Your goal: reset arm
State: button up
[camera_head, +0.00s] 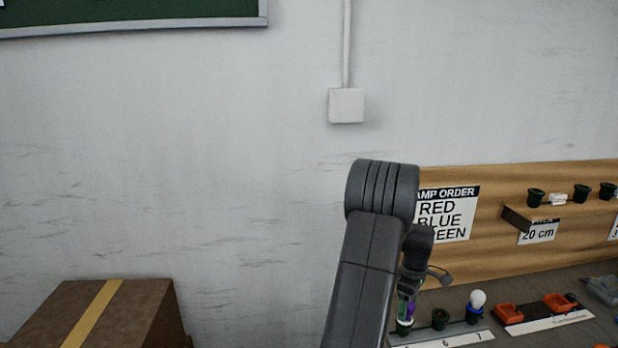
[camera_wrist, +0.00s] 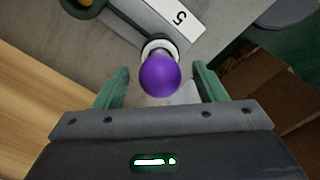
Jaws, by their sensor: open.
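My gripper (camera_wrist: 160,70) is open, with one green finger on each side of a purple bulb (camera_wrist: 160,77). Gaps show between the bulb and both fingers. The bulb sits in a holder with a white ring (camera_wrist: 160,48) beside the label 5 (camera_wrist: 180,17). In the head view my arm (camera_head: 370,260) reaches down at the right of centre, and part of the purple bulb (camera_head: 411,309) shows at my gripper. My arm hides much of the gripper there.
Right of my gripper stand an empty dark holder (camera_head: 440,318) and a white bulb (camera_head: 477,299) in a holder. Orange parts (camera_head: 508,314) lie farther right. A wooden panel (camera_head: 490,253) with a lamp order sign (camera_head: 446,214) stands behind. A cardboard box (camera_head: 140,310) is at left.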

dwell(0.4)
jog(key=n, duration=0.3)
jog(key=shift+n, duration=0.4)
jog(key=n, duration=0.4)
jog(key=shift+r, duration=0.1)
jog(key=m, duration=0.5)
jog(key=shift+m, duration=0.4)
jog(key=m, duration=0.5)
jog(key=shift+m, duration=0.3)
jog(key=m, duration=1)
jog(key=shift+f+m, duration=0.2)
jog(key=shift+m, duration=0.1)
